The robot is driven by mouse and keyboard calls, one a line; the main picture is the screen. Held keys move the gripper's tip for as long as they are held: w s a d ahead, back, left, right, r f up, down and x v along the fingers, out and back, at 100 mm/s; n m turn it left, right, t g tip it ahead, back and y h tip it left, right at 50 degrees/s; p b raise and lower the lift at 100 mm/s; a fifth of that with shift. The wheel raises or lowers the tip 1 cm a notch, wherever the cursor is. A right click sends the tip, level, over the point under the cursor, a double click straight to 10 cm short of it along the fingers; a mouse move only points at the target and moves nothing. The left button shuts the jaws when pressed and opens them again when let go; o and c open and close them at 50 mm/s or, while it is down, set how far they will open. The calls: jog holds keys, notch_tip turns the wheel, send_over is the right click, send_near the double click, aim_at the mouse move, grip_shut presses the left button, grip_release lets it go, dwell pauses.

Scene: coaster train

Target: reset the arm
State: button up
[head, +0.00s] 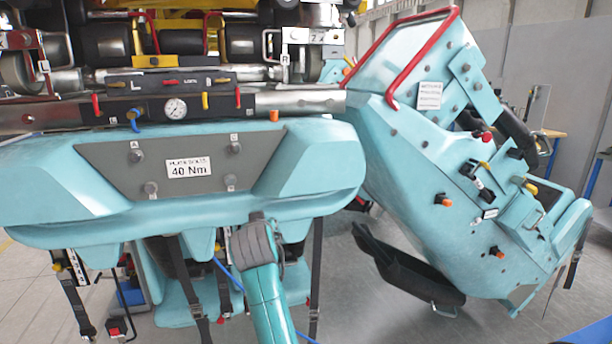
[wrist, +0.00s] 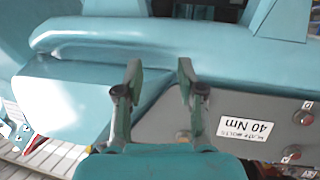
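My gripper (wrist: 160,75) shows in the wrist view with its two fingers apart and nothing between them. Behind the fingers are the teal body (wrist: 100,40) of the coaster train and its grey panel, seen upside down. I cannot tell how far the fingertips are from that surface. In the head view my teal arm (head: 266,293) rises from the bottom centre, with a dark grey joint in front of the train's lower edge. My gripper itself cannot be made out in the head view.
The train's front (head: 80,195) fills the left, with a "40 Nm" plate (head: 188,168), a gauge (head: 175,109) and several coloured levers. A tilted teal unit (head: 420,150) with a red bar stands at right. Black straps (head: 189,285) hang below. Grey floor is open at lower right.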

jog(key=s+d+f, duration=0.4)
jog(key=f, duration=0.4)
jog(key=s+d+f, duration=0.3)
jog(key=f, duration=0.5)
jog(key=s+d+f, duration=0.4)
jog(key=f, duration=0.4)
jog(key=s+d+f, duration=0.5)
jog(key=s+f, duration=0.1)
jog(key=s, duration=0.3)
jog(key=s+d+f, duration=0.4)
jog(key=s+f, duration=0.2)
jog(key=s, duration=0.3)
jog(key=s+d, duration=0.3)
jog(key=s, duration=0.7)
jog(key=s+d, duration=0.3)
jog(key=s, duration=0.8)
jog(key=s+d+r+m, duration=0.1)
jog(key=s+r, duration=0.4)
jog(key=s, duration=0.3)
jog(key=s+d+r+m+h, duration=0.1)
jog(key=s+d+r, duration=0.1)
jog(key=s+r, duration=0.4)
jog(key=s, duration=0.3)
jog(key=shift+d+m+t, duration=0.25)
jog(key=shift+m+t, duration=0.05)
jog(key=shift+t, duration=0.1)
